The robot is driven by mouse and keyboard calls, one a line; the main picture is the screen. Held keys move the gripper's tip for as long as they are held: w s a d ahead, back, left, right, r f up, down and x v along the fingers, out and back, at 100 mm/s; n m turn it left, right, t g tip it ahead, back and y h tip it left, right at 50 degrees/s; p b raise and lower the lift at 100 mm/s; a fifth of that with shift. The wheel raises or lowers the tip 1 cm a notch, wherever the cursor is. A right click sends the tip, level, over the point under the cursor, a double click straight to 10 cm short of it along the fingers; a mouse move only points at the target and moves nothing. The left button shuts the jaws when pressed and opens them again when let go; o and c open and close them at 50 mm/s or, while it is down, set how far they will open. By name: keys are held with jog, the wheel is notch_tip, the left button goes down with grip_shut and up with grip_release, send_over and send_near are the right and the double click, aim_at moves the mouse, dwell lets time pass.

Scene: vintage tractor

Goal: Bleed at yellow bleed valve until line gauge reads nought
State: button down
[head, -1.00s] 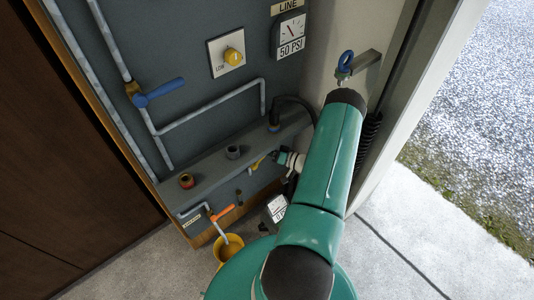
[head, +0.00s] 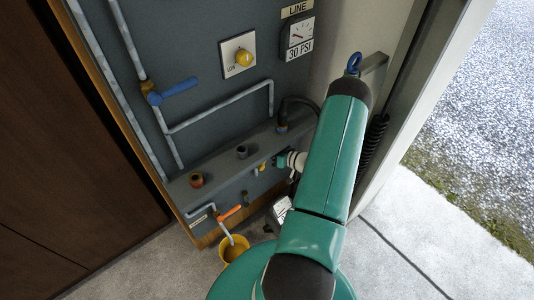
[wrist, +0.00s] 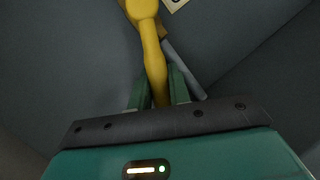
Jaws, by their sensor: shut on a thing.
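The yellow bleed valve lever (wrist: 155,62) runs down between the two fingers of my gripper (wrist: 160,90) in the wrist view. My gripper is shut on this lever. In the head view the yellow lever (head: 262,168) is small, below the grey shelf, with my gripper (head: 278,161) at its right; the grip is hard to make out there. The line gauge (head: 299,34) is a white dial under a LINE label, with its plate reading 30 PSI.
A yellow knob (head: 243,58) sits on a white plate marked LOW. A blue-handled valve (head: 172,92) is on the left pipe. An orange-handled valve (head: 230,212) stands above a yellow bucket (head: 236,250). A second gauge (head: 281,208) is partly hidden by my arm.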

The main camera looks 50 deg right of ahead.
jog(key=c, duration=1.3)
grip_release()
jog(key=v, duration=1.4)
